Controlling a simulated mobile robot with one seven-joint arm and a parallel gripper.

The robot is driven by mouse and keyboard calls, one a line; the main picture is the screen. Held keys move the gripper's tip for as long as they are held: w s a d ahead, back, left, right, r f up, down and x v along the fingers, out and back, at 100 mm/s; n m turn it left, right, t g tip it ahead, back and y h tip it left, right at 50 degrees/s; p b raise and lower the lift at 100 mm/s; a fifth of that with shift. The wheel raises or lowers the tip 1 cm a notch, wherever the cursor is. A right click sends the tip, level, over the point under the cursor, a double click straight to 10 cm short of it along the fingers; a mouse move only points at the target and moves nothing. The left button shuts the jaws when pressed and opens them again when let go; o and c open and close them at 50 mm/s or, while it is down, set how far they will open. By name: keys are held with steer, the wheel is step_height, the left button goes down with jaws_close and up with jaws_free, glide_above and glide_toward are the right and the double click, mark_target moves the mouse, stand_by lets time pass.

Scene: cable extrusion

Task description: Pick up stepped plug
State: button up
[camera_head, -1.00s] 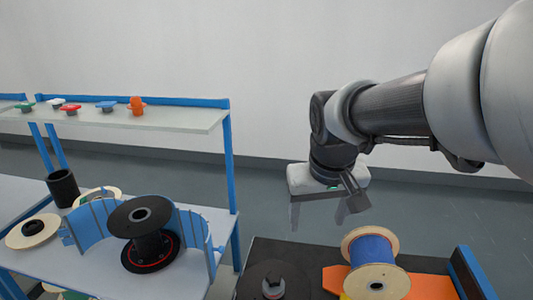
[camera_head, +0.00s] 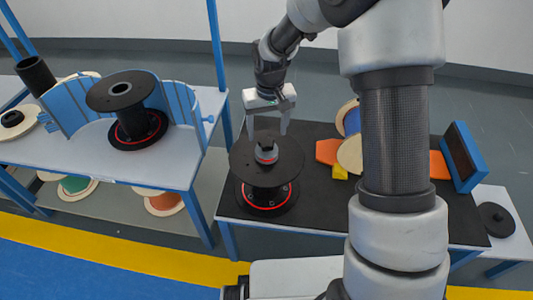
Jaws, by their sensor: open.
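My gripper (camera_head: 268,132) is open and points down just above the plug. Its two fingers are apart, one to the left and one to the right of the plug in the picture, with nothing between them. Whether the fingertips touch the spool's top flange cannot be told.
The blue cable spool (camera_head: 351,120) and orange parts (camera_head: 327,151) are right of the black spool, partly hidden by my arm. Another black spool (camera_head: 122,90) stands by blue curved panels (camera_head: 67,108) on the left table. A blue-framed stand (camera_head: 463,157) is at the right.

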mark_target(267, 142)
steer(key=f, duration=0.3)
steer(key=f+b, duration=0.1)
steer(key=f, duration=0.2)
steer(key=w+f+b, duration=0.1)
steer(key=f, duration=0.2)
steer(key=shift+w+a, duration=0.1)
steer(key=shift+r, duration=0.1)
steer(key=shift+c, duration=0.5)
